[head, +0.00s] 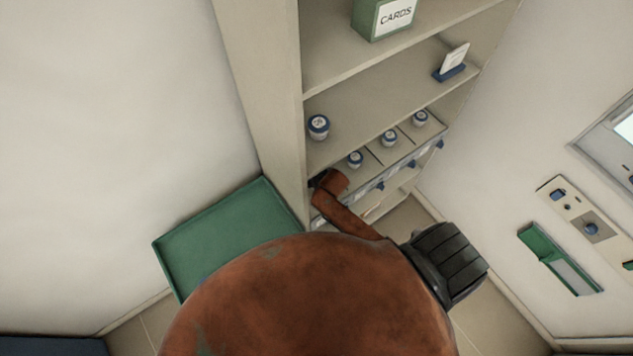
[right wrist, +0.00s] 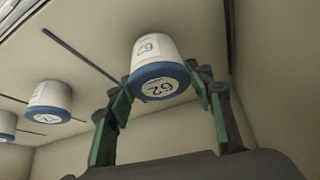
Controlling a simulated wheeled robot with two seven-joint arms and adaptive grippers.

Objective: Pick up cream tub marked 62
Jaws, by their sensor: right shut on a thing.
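The cream tub marked 62 (right wrist: 158,62) has a white-cream body and a blue-rimmed lid, with 62 on the lid and side label. In the right wrist view it sits between the fingertips of my right gripper (right wrist: 163,82), which is shut on it. The picture does not clearly show whether it is clear of the shelf. In the head view my orange arm reaches to the shelf's left side and its fingers are hidden. The nearest tub there is the leftmost of the lower row (head: 355,159), its number too small to read. My left gripper is not in view.
Two similar tubs stand in neighbouring lanes, one (head: 389,139) and another (head: 420,118). Another tub (head: 318,127) stands on the shelf above, with a card holder (head: 452,72). A green CARDS box (head: 385,18) is higher. A green tray (head: 215,235) lies left of the shelving.

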